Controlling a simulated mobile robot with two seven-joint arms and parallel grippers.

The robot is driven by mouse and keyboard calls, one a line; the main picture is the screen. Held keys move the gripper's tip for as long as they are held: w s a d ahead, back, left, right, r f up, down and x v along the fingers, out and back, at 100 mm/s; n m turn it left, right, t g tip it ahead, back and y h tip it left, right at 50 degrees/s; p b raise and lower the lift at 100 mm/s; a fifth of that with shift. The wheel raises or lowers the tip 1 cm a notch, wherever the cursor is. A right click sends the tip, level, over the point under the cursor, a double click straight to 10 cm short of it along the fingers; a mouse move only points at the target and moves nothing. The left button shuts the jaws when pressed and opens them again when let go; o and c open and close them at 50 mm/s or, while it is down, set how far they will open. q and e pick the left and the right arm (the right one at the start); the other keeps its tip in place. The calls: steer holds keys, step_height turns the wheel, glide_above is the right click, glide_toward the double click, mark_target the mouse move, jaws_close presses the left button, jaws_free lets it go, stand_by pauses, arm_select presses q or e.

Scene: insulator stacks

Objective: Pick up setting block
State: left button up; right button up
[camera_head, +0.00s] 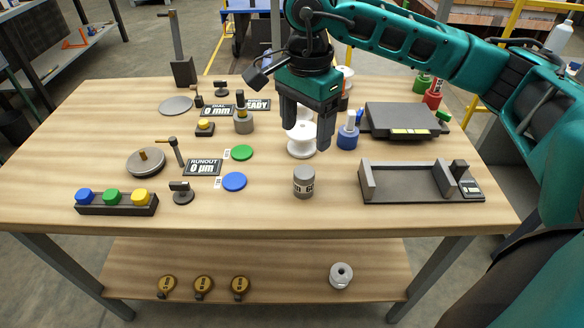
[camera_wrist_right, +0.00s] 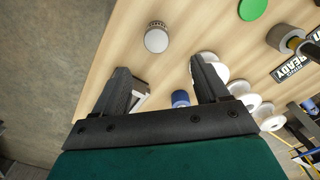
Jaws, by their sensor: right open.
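A short grey cylinder with a printed label, which looks like the setting block (camera_head: 304,184), stands upright on the table near its front edge. It also shows in the right wrist view as a round pale top (camera_wrist_right: 156,40) beyond the fingers. My right gripper (camera_head: 306,135) is open and empty, pointing down above and behind the block and not touching it. Its two spread fingers (camera_wrist_right: 158,68) show in the right wrist view. My left gripper is not in view.
White spools (camera_head: 301,142) and a blue bottle-like part (camera_head: 347,137) stand behind the block. A dark cradle (camera_head: 415,194) sits to its right. Green (camera_head: 241,153) and blue discs (camera_head: 234,181) lie to its left. The table (camera_head: 330,215) is clear in front of the block.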

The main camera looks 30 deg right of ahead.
mark_target(304, 172)
steer(key=f, duration=0.7)
steer(key=shift+s+b, duration=0.25)
steer(key=shift+b, duration=0.05)
steer(key=f, duration=0.5)
steer(key=shift+a+f, duration=0.2)
steer(key=shift+f, duration=0.1)
steer(key=shift+r, duration=0.1)
jaws_close()
